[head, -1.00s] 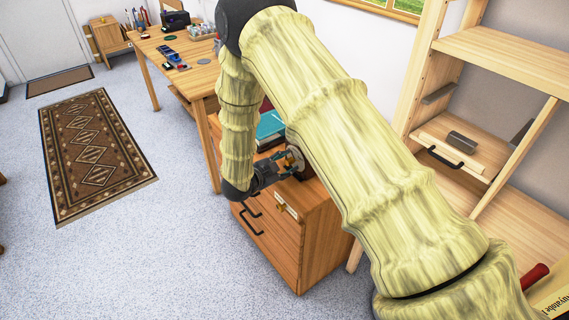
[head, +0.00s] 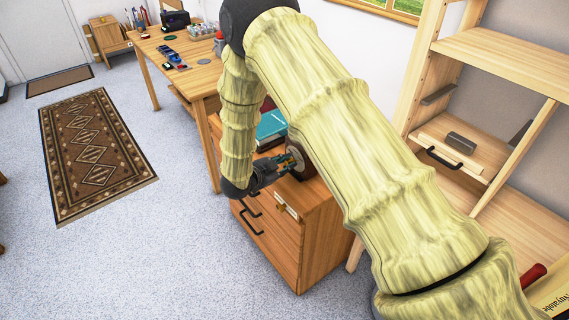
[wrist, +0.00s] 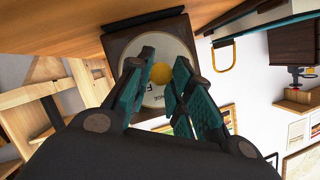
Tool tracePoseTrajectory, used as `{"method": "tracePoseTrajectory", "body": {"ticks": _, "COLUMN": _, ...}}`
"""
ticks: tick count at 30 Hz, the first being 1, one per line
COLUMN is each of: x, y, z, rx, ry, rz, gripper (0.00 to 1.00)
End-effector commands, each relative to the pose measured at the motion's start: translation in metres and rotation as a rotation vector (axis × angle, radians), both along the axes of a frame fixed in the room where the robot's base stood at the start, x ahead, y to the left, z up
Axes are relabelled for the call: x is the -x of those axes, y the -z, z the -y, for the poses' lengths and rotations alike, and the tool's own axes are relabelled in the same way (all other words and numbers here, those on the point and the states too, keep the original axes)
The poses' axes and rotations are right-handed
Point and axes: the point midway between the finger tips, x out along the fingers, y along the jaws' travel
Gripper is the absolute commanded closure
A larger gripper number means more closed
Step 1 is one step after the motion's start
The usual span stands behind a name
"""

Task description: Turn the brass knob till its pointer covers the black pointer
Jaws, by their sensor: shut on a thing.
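The brass knob (wrist: 161,74) shows in the wrist view as a round yellow piece in the middle of a white dial face (wrist: 152,97). The dial is set in a dark wooden case (wrist: 119,47), which in the head view stands on the drawer cabinet. My gripper (wrist: 164,64) has its two teal-padded fingers on either side of the knob and is shut on it. In the head view my gripper (head: 291,161) reaches the dial front from the left. Some dark lettering shows on the dial. Neither the knob's pointer nor the black pointer can be made out; my fingers cover much of the face.
The wooden drawer cabinet (head: 325,228) has dark handles. A teal book (head: 271,127) lies on it, behind my gripper. A workbench (head: 190,75) with small items stands behind, and a wooden shelf unit (head: 500,58) is at right. The floor at left is open, with a patterned rug (head: 97,155).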

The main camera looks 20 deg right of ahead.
Motion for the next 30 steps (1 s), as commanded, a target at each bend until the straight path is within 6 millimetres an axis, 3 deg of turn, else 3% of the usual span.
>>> {"method": "tracePoseTrajectory", "body": {"ticks": 30, "x": -0.0082, "y": -0.0003, "z": -0.0032, "rx": 0.319, "ry": 0.001, "rz": -0.866, "gripper": 1.0}}
